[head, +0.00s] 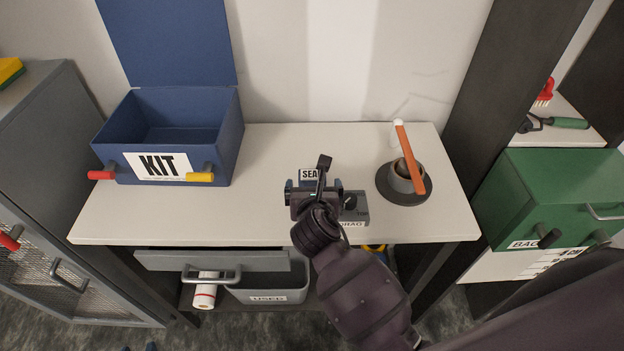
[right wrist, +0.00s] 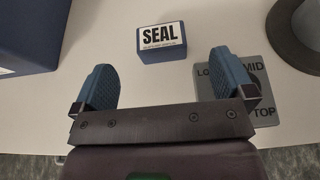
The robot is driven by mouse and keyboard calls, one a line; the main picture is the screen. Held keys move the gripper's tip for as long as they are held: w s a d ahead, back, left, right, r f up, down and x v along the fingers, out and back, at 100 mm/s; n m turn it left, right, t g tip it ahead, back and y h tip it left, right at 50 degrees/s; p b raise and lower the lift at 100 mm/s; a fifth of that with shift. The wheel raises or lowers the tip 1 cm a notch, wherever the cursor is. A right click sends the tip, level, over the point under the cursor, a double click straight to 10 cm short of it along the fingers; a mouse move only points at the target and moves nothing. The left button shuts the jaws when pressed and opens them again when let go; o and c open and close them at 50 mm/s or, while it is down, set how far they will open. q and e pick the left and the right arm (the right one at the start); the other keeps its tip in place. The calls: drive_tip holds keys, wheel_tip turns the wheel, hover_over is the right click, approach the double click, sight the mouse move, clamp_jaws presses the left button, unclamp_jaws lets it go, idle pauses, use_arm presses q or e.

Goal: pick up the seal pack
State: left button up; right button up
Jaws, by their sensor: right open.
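The seal pack (right wrist: 162,48) is a small blue block with a white SEAL label, lying on the white bench top. In the head view the seal pack (head: 309,174) is mostly hidden behind my right gripper (head: 314,184). In the right wrist view my right gripper (right wrist: 160,85) is open, its two blue fingers wide apart. The seal pack lies beyond the fingertips, roughly centred between them, and nothing is held. My left gripper is not in view.
A grey block marked LO, MID, TOP (right wrist: 215,84) lies by the right finger. An open blue KIT box (head: 218,150) stands at left. A dark round base (head: 385,193) with a cup (head: 399,180) and orange-handled tool (head: 408,155) stands at right. A drawer (head: 262,261) is below.

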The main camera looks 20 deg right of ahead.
sight(312, 175)
drive_tip(key=shift+x, duration=1.1)
drive_tip(key=shift+f+x, duration=0.25)
drive_tip(key=shift+x, duration=1)
drive_tip(key=shift+f+x, duration=0.25)
drive_tip(key=shift+x, duration=1)
drive_tip(key=shift+s+a, duration=0.15)
drive_tip(key=c, duration=1)
